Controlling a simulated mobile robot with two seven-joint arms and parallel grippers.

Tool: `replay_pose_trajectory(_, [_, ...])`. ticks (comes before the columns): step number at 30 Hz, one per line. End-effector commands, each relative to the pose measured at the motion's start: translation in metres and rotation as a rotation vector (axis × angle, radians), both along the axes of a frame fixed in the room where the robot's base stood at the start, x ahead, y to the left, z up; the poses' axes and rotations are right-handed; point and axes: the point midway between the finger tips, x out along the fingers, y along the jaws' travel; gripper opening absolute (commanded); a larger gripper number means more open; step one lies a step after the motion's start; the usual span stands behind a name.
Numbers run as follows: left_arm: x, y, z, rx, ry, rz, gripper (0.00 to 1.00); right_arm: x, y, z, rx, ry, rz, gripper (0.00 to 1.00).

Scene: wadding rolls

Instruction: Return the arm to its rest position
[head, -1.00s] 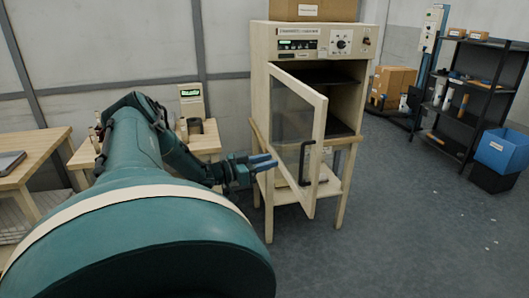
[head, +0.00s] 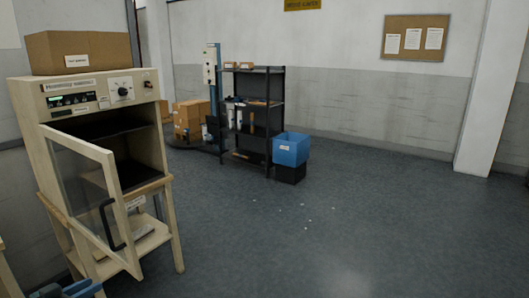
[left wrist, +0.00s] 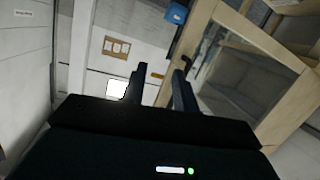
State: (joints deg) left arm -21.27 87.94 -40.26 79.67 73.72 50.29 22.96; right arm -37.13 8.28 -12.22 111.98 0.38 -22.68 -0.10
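My left gripper (head: 78,289) shows only in part at the bottom left corner of the head view, just below the open cabinet door. In the left wrist view the two dark fingers of the left gripper (left wrist: 159,84) stand apart with nothing between them. The rest of my left arm is outside the head view. My right arm and gripper are in neither view.
A cream cabinet (head: 160,150) stands at the left, its glass door (head: 80,178) swung open with a black handle (head: 112,226). A box (head: 78,52) is on top. A black shelf (head: 270,95) and blue bin (head: 290,148) stand farther back. Floor at right is clear.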

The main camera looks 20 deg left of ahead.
Motion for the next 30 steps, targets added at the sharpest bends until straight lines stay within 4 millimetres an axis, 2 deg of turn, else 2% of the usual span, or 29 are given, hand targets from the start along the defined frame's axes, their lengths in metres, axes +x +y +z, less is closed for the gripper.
replay_pose_trajectory(1, [-0.006,-0.03,-0.03,-0.043,0.064,-0.021,0.29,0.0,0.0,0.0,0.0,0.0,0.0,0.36])
replay_pose_trajectory(3, [-0.015,-0.071,-0.064,-0.079,0.156,-0.059,0.29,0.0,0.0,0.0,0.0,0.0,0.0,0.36])
replay_pose_trajectory(5, [-0.024,-0.109,-0.089,-0.104,0.23,-0.099,0.29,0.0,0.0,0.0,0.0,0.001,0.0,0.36])
replay_pose_trajectory(8, [-0.039,-0.177,-0.123,-0.13,0.344,-0.181,0.29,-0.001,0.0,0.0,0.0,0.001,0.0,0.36])
replay_pose_trajectory(9, [-0.046,-0.205,-0.133,-0.134,0.386,-0.218,0.29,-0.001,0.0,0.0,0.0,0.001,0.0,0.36])
replay_pose_trajectory(11, [-0.056,-0.249,-0.143,-0.134,0.443,-0.276,0.29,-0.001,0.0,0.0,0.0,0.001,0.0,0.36])
replay_pose_trajectory(12, [-0.063,-0.279,-0.147,-0.125,0.48,-0.317,0.29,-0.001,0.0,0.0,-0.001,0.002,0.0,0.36])
replay_pose_trajectory(15, [-0.076,-0.342,-0.147,-0.079,0.551,-0.402,0.29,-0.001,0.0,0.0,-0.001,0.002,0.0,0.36])
replay_pose_trajectory(18, [-0.084,-0.386,-0.136,-0.007,0.605,-0.45,0.29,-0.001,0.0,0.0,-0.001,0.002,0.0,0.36])
replay_pose_trajectory(21, [-0.088,-0.411,-0.118,0.077,0.655,-0.453,0.29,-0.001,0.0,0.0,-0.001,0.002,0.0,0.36])
replay_pose_trajectory(23, [-0.09,-0.416,-0.108,0.124,0.686,-0.434,0.29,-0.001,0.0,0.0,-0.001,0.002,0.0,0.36])
replay_pose_trajectory(30, [-0.101,-0.407,-0.078,0.228,0.805,-0.328,0.29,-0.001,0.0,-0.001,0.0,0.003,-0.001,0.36])
